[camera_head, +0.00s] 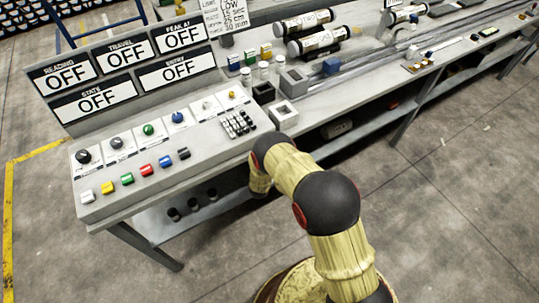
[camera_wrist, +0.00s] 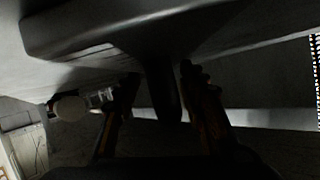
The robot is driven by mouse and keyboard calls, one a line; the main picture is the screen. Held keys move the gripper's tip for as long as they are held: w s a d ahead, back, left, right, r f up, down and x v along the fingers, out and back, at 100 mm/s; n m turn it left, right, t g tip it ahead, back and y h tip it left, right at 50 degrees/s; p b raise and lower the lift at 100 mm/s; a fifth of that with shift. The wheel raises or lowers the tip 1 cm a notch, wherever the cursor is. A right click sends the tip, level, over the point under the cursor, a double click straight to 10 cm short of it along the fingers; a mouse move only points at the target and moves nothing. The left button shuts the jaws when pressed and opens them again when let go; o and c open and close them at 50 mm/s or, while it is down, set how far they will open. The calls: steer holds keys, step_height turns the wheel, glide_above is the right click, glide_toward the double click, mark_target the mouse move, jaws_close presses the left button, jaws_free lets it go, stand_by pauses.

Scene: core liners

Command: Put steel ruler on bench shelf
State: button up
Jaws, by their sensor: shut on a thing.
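My gripper (camera_wrist: 160,78) shows in the wrist view, its two dark fingers on either side of a dark narrow thing (camera_wrist: 165,95). It is shut on this thing. The picture is too dark to tell whether it is the steel ruler. In the head view my arm bends down past the bench's front edge, and the gripper is hidden behind it or under the bench top. The bench shelf (camera_head: 172,228) is the low grey board under the bench top. I cannot make out the steel ruler in the head view.
Several dark cups (camera_head: 192,204) stand on the shelf's left part. A pale roll (camera_head: 337,128) lies farther right. A control panel (camera_head: 165,150) with knobs and buttons covers the bench top's left end. A bench leg (camera_head: 145,246) stands at the left. The floor in front is clear.

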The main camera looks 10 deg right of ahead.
steer(key=shift+w+r, duration=0.1)
steer(key=shift+r, duration=0.05)
steer(key=o, duration=1.5)
steer(key=shift+o, duration=0.2)
steer(key=p+v, duration=0.4)
steer(key=v, duration=0.7)
steer(key=shift+s+a+r, duration=0.15)
steer(key=shift+s, duration=0.3)
